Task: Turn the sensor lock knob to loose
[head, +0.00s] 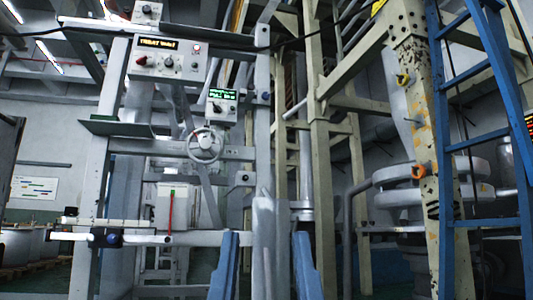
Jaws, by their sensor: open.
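No knob carries a readable sensor lock label. A dark clamp with a round blue-black knob (111,238) sits on a horizontal rail at the lower left of the grey frame; it may be the sensor lock knob, but I cannot tell, and its loose or tight setting is not readable. My gripper (264,238) shows at the bottom centre as two blue fingers set wide apart. It is open, with no held object visible, and appears right of the clamp and apart from it.
A control panel (170,59) with knobs and a lit display is high on the frame. A smaller green-display box (221,106) and a spoked handwheel (205,145) are below it. A white box (173,208) is above the rail. A blue ladder (468,143) and yellowish post (430,170) stand right.

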